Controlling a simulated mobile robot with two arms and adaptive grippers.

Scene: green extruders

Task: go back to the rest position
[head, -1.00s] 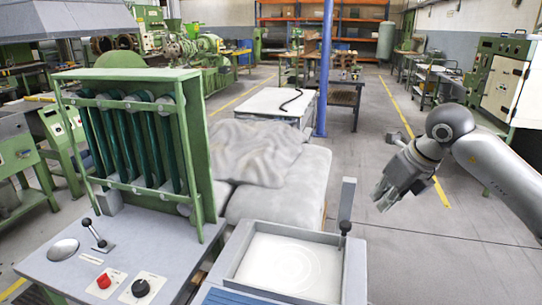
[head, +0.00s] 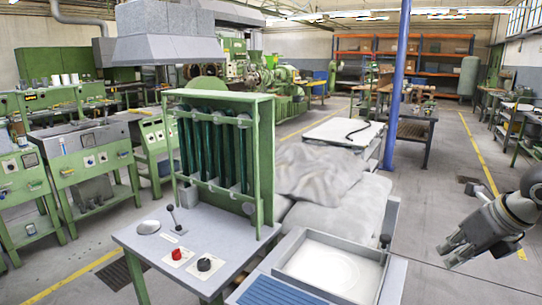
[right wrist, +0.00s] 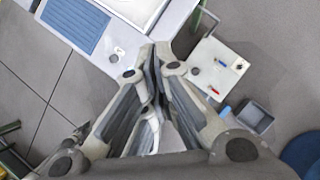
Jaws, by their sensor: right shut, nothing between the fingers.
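My right gripper (head: 455,255) hangs over the open grey floor at the right of the head view, with its arm coming in from the right edge. Its fingers are shut and empty. In the right wrist view the fingertips (right wrist: 158,52) are together, with nothing between them. The gripper is apart from the grey table (head: 135,236) and the machine parts. My left gripper is not in view.
A green frame (head: 266,150) with dark tubes stands on the grey table, beside a lever, red button (head: 177,254) and black knob. A white-floored tray (head: 330,268) is to its right. Covered bulky shapes (head: 335,190) and a blue post (head: 396,90) stand behind.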

